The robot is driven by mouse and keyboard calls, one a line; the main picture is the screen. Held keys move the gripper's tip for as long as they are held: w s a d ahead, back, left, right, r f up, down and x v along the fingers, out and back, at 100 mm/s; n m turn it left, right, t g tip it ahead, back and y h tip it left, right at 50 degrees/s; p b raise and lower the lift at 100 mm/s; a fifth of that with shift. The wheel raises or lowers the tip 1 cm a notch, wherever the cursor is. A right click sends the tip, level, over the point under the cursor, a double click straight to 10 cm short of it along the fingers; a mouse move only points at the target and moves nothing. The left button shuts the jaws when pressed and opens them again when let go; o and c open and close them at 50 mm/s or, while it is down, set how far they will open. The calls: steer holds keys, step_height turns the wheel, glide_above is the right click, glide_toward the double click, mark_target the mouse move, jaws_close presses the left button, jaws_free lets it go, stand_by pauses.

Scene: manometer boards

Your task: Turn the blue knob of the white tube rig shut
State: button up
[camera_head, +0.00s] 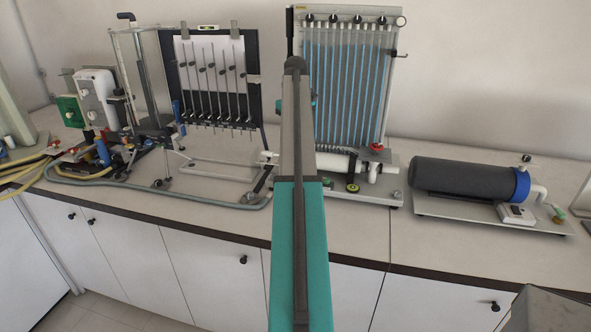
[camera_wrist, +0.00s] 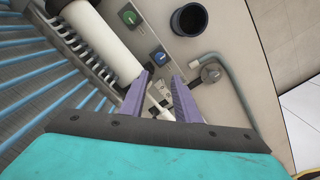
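The white tube rig stands on the bench, with its white tube (camera_head: 335,162) low in front of a panel of blue tubes (camera_head: 350,85). In the wrist view the white tube (camera_wrist: 108,38) runs along the upper left. The blue knob (camera_wrist: 159,57) sits on a small dark plate on the rig's base beside it. My gripper (camera_wrist: 163,78) is open, its two purple fingers apart with nothing between them. The knob shows just beyond the fingertips, and no contact is visible. In the head view my arm covers the gripper, and I cannot make out the blue knob.
A green knob (camera_wrist: 129,17), a black round cup (camera_wrist: 189,20) and a bent grey pipe (camera_wrist: 215,62) are near the fingers. A red-handled valve (camera_head: 376,147) stands at the rig's right end. A dark cylinder rig (camera_head: 465,180) is to the right, another manometer board (camera_head: 215,80) left.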

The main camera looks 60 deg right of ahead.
steer(key=shift+w+f+p, duration=0.1)
steer(key=shift+f+p, duration=1.65)
steer(key=shift+f, duration=4.85)
